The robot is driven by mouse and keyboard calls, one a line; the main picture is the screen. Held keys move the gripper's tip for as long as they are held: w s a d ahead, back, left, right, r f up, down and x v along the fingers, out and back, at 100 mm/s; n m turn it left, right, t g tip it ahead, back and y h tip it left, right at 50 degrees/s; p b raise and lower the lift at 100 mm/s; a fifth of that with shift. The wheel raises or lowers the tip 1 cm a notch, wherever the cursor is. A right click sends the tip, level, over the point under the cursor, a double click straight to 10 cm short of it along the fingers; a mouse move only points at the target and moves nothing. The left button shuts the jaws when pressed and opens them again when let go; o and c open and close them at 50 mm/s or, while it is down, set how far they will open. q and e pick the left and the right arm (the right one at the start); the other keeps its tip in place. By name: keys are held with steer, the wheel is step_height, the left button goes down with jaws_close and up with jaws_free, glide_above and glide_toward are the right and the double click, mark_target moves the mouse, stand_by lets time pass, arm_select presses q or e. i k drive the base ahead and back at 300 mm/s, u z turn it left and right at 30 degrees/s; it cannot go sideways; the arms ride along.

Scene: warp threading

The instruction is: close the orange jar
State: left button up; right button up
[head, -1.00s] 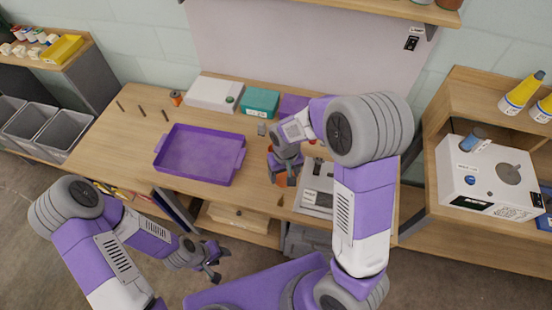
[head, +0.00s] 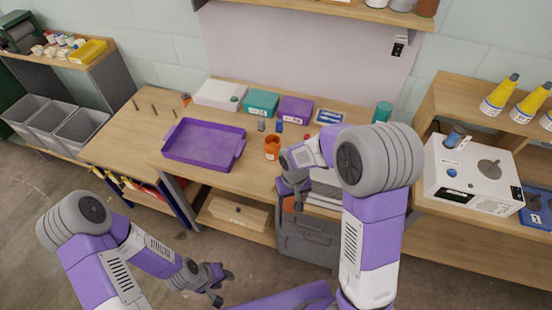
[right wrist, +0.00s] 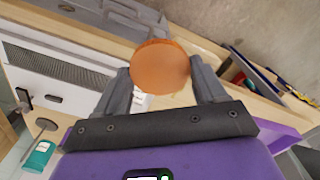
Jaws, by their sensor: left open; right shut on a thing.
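The orange jar (head: 272,149) stands upright on the wooden table in the head view, and its top looks open. My right gripper (head: 291,195) is shut on a round orange lid (right wrist: 160,67), which fills the space between the fingers in the right wrist view. In the head view the lid is mostly hidden by the gripper, and a bit of orange shows. The right gripper is to the right of the jar and nearer the table's front edge, apart from it. My left gripper (head: 224,287) is open and empty, low in front of the table.
A purple tray (head: 204,160) lies left of the jar. Teal (head: 261,102) and purple (head: 296,109) boxes stand behind it, with small blocks between. A grey device lies on the table at the right, partly hidden by my right arm. Bare tabletop lies between tray and jar.

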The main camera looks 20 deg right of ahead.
mark_target(271, 152)
steer(key=z, duration=3.5)
steer(key=k, duration=1.7)
steer(key=u, duration=1.75)
